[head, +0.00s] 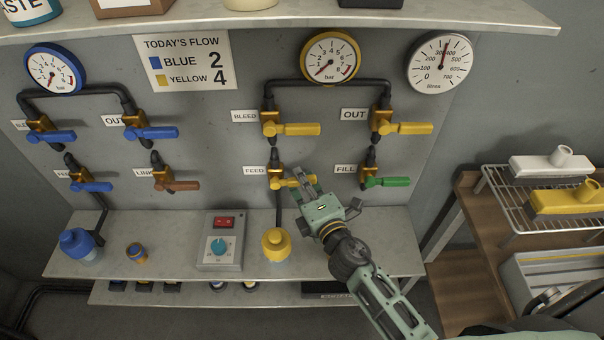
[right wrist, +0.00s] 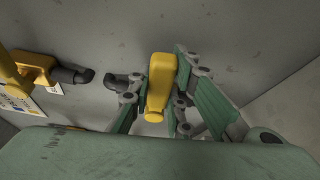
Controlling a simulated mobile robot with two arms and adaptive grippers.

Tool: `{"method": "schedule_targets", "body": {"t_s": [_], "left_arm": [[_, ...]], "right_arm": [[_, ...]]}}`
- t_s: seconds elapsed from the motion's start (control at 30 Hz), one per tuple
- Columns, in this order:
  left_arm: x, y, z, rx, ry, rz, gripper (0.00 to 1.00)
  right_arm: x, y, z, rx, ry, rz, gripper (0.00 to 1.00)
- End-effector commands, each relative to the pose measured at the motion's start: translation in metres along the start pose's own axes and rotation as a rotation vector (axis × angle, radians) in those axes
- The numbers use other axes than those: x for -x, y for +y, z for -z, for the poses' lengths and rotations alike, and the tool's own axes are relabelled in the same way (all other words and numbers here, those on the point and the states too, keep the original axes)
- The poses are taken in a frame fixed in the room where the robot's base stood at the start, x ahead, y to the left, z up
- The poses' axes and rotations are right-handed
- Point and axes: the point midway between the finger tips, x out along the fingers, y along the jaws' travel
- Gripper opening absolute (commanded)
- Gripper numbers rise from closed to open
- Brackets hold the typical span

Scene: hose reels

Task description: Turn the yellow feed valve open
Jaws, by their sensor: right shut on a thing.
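The yellow feed valve's brass body (head: 275,172) sits on the vertical pipe beside the FEED label (head: 255,171). Its yellow handle (head: 290,182) points right, across the pipe, like the other yellow handles. My right gripper (head: 307,183) reaches it from the lower right and is shut on the handle. In the right wrist view the yellow handle (right wrist: 161,85) lies between the green fingers; the closed fingers hide part of it in the head view. My left gripper is not in view.
The green fill handle (head: 387,181) is close right of my gripper. The yellow bleed handle (head: 298,129) is just above. A yellow bottle-like fitting (head: 276,245) and a grey control box (head: 221,240) stand on the ledge below. A wire rack (head: 505,205) is at right.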

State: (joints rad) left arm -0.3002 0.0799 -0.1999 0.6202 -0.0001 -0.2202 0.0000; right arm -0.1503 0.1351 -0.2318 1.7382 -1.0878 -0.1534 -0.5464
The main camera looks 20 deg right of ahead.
Motion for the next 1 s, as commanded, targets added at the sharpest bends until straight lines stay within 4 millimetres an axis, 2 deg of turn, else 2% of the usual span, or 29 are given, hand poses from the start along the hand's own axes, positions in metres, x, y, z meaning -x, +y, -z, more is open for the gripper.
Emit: {"method": "schedule_targets", "body": {"t_s": [0.03,0.4,0.7,1.0], "left_arm": [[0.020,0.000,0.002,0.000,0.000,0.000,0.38],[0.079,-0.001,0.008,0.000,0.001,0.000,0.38],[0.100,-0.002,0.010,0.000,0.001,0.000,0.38],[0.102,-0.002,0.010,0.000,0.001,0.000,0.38]], "right_arm": [[0.001,0.013,-0.001,0.036,0.001,0.015,0.00],[-0.001,0.028,0.002,0.280,0.001,0.115,0.00],[-0.002,0.031,0.005,0.389,0.000,0.159,0.00],[-0.003,0.030,0.006,0.412,0.000,0.168,0.00]]}}
